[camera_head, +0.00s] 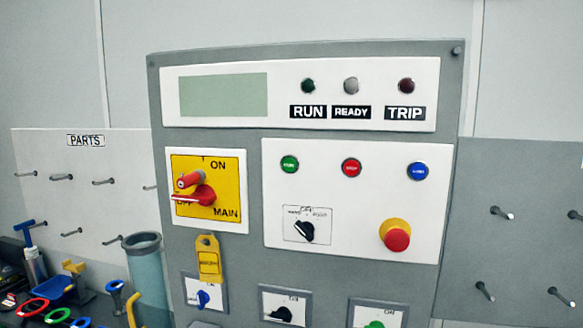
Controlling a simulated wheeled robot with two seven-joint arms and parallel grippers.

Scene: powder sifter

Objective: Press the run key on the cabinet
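The grey cabinet (355,53) fills the middle of the head view. Its white button panel (350,240) carries a green button (289,166) at the left, a red button (351,168) in the middle and a blue button (417,171) at the right. Their lettering is too small to read surely. Above, a dark green lamp (308,86) stands over the label RUN (308,112). Lamps over READY (351,85) and TRIP (406,86) also look unlit. The display (223,95) is blank. Neither of my grippers is in view.
A red-handled main switch (194,190) sits on a yellow plate, with a yellow tag (208,258) below. A black selector (305,231) and a red mushroom button (396,236) sit low on the panel. Pegboards flank the cabinet; tools and a clear cylinder (147,280) stand lower left.

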